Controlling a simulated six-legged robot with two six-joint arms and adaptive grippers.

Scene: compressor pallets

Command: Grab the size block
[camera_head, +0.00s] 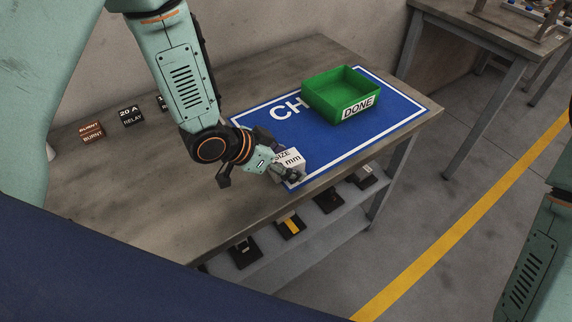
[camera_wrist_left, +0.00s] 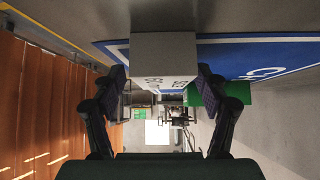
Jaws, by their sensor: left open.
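The size block (camera_head: 291,159) is a white block with black "SIZE" and "mm" lettering. It sits at the front left edge of the blue mat (camera_head: 386,128). My left gripper (camera_head: 280,154) is open at the block, one finger on each side, and partly hides it in the head view. In the left wrist view the block (camera_wrist_left: 163,52) is between the fingertips of my left gripper (camera_wrist_left: 163,76). Whether the pads touch it I cannot tell. My right gripper is out of view.
A green bin (camera_head: 318,98) labelled DONE stands on the mat. Small labelled blocks, BURNT (camera_head: 91,131) and 20 A RELAY (camera_head: 131,116), stand along the table's back left. A lower shelf (camera_head: 262,263) holds several dark items. Another table (camera_head: 480,30) stands at the upper right.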

